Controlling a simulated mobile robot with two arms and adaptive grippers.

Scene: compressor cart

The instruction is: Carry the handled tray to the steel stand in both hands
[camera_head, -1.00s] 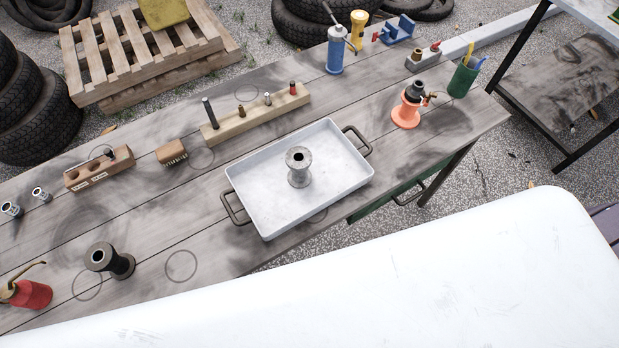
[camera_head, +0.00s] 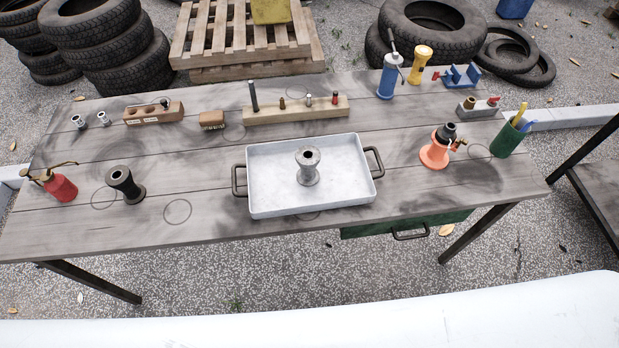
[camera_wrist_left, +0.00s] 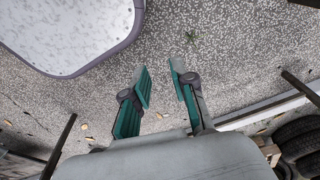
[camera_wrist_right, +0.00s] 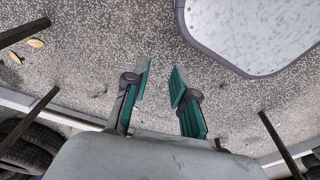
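The white handled tray (camera_head: 268,199) sits on the wooden workbench, with a dark handle at its left (camera_head: 239,180) and right (camera_head: 375,162) ends. A grey metal spool-shaped part (camera_head: 308,168) stands upright in it. My left gripper (camera_wrist_left: 161,72) shows in the left wrist view, its fingers apart with nothing between them, above gravel. My right gripper (camera_wrist_right: 161,78) shows in the right wrist view, also open and empty above gravel. Neither gripper shows in the head view. I cannot identify a steel stand for certain; a dark-legged table (camera_head: 604,165) is partly in view at the right edge.
The workbench (camera_head: 215,221) also holds a red oil can (camera_head: 61,187), a black spool (camera_head: 125,185), an orange spool-like item (camera_head: 435,153), a green cup (camera_head: 508,138) and a wooden peg block (camera_head: 295,113). A green drawer (camera_head: 405,224) hangs underneath. Tyres and a pallet (camera_head: 247,45) lie behind.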

